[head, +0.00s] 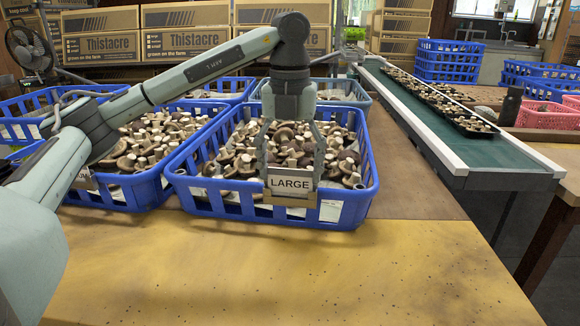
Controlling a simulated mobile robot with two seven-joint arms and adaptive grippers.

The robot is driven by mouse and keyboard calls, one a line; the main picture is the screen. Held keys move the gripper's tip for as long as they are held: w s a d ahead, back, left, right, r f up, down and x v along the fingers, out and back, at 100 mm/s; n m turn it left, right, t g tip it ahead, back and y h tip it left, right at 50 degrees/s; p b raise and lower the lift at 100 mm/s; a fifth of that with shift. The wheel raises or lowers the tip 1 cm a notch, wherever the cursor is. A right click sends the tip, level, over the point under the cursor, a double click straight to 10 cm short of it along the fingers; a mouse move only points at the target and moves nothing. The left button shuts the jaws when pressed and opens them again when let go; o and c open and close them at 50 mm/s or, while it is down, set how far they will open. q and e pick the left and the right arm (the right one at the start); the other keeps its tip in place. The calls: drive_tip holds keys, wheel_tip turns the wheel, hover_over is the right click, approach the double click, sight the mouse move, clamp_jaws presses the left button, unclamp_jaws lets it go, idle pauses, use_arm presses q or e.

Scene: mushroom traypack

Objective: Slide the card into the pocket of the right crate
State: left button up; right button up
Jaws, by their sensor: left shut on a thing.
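The white card (290,183) reads "LARGE" and stands upright at the front wall of the right crate. My left gripper (291,172) reaches down from above, with one finger at each side edge of the card, and is shut on it. The right crate (225,202) is blue slatted plastic, filled with mushrooms. Its tan pocket (288,202) shows as a strip along the card's lower edge. I cannot tell how far the card's bottom edge is inside it. My right gripper is out of view.
A blue left crate (142,190) of mushrooms stands beside it, partly behind my left arm. More crates stand behind. A green conveyor (425,118) with dark trays of mushrooms runs at the right. The tabletop (300,270) in front is clear.

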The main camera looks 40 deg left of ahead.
use_arm(q)
drive_tip(key=o, duration=0.8)
drive_tip(key=shift+r, duration=0.1)
wheel_tip(320, 180, up, 12)
idle(0.4)
idle(0.5)
